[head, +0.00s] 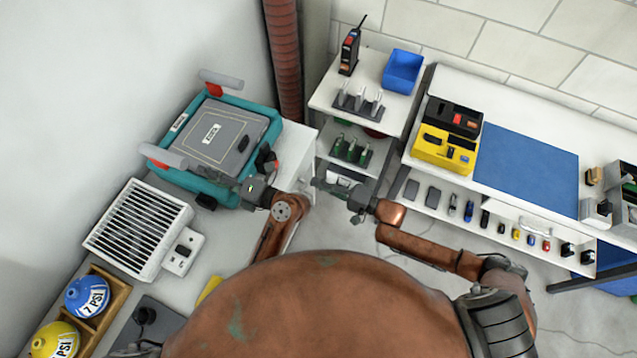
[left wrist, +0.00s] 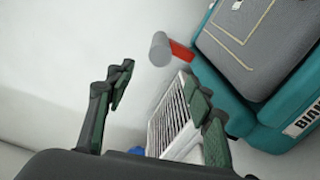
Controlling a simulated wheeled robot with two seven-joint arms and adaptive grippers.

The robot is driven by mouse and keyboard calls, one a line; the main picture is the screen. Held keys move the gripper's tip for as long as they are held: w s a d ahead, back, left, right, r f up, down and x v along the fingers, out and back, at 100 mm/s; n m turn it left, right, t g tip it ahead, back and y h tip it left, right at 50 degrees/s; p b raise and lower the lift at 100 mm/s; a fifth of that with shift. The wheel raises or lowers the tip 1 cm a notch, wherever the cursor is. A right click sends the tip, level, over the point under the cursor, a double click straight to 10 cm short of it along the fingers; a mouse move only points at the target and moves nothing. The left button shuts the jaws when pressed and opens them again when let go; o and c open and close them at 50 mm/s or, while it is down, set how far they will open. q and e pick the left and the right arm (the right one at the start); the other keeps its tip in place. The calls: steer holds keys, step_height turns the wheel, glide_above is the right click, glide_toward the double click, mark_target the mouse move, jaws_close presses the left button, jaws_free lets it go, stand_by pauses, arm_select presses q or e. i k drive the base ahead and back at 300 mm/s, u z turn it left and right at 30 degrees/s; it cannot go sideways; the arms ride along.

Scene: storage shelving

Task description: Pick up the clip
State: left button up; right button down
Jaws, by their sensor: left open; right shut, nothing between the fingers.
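I cannot pick out the clip for certain; several small items in the head view are too small to name. My left gripper (head: 252,188) is at the near right edge of the teal case (head: 258,112) in the head view. In the left wrist view it is open (left wrist: 163,97), with nothing between its fingers. The case (left wrist: 263,112) is to the right there, apart from the fingers. My right gripper (head: 325,185) is shut and empty, in front of the small shelf unit (head: 330,97).
A white vented box (head: 140,230) and blue (head: 86,295) and yellow (head: 55,342) balls stand at the left. A blue bin (head: 402,71) tops the shelf unit. A yellow box (head: 443,150) and blue mat (head: 526,168) lie on the right bench, above a row of small items.

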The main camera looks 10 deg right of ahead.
mark_target(265, 149)
steer(key=k, duration=1.45)
